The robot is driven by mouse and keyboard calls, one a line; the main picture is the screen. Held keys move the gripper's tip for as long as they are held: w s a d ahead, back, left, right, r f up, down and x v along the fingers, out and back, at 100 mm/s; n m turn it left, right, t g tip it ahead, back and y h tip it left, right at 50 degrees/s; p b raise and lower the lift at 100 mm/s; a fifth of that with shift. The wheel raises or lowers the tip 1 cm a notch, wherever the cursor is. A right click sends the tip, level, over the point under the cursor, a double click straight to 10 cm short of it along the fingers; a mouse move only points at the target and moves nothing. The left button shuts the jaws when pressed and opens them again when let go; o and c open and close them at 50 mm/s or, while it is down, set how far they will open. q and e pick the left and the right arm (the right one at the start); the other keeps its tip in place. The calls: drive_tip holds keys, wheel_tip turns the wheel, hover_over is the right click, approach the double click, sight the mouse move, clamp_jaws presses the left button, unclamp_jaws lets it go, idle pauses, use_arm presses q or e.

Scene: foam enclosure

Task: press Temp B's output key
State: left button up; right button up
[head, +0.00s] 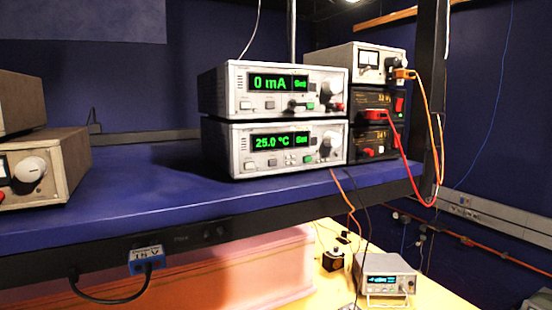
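Two grey bench instruments are stacked on the blue shelf. The lower one (289,150) reads 25.0 °C and "Set" in green on a dark display, so it is a temperature unit. I cannot read a "Temp B" label on it. Its front has a knob at the right and small keys below the display, with a small green key (308,159) among them. The upper instrument (287,92) reads 0 mA and has a similar layout. Neither of my grippers is in view.
Right of the stack stand a beige meter box (367,62) and two black supplies (375,122) with red and orange cables hanging beside a dark post (430,90). Grey instruments (45,165) sit at the left. The blue shelf (150,190) is clear between. A small instrument (386,278) stands below.

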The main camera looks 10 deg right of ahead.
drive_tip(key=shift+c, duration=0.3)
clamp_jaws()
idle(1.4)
